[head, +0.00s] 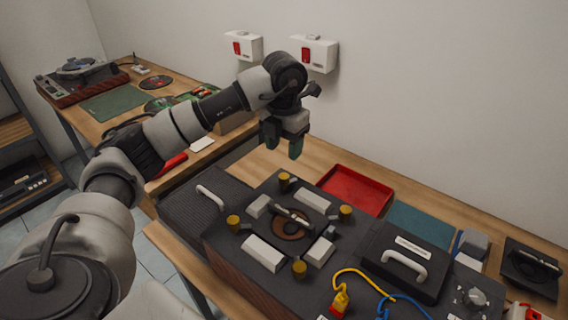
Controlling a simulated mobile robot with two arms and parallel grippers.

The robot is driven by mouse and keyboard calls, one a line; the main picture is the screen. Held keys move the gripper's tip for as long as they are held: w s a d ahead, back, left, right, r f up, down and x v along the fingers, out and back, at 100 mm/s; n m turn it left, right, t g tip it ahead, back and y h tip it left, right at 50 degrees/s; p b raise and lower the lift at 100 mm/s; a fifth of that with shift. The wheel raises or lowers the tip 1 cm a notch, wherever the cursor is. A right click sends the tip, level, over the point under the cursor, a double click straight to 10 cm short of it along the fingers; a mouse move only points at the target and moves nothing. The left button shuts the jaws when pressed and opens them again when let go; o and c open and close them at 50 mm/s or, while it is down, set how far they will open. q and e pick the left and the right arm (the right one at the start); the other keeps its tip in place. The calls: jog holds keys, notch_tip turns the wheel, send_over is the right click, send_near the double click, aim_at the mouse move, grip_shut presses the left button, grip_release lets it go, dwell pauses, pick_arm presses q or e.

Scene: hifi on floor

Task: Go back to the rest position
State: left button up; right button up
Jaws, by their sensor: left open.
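My left arm reaches in from the left across the view. My left gripper (282,138) is open and empty, pointing down above the back edge of the workbench. It is above and apart from a dark unit (232,249) with yellow knobs (345,211) and pale blocks around a round brown part (291,223). My right gripper is not in view.
A red tray (355,190) and a teal mat (421,225) lie behind the unit. A black lidded box (408,263) with a white handle stands at right, near yellow and blue cables. A turntable (80,72) is on the far left bench. White boxes (314,53) hang on the wall.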

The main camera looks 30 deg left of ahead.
pick_arm(q)
notch_tip(320, 180, up, 2)
dwell(0.6)
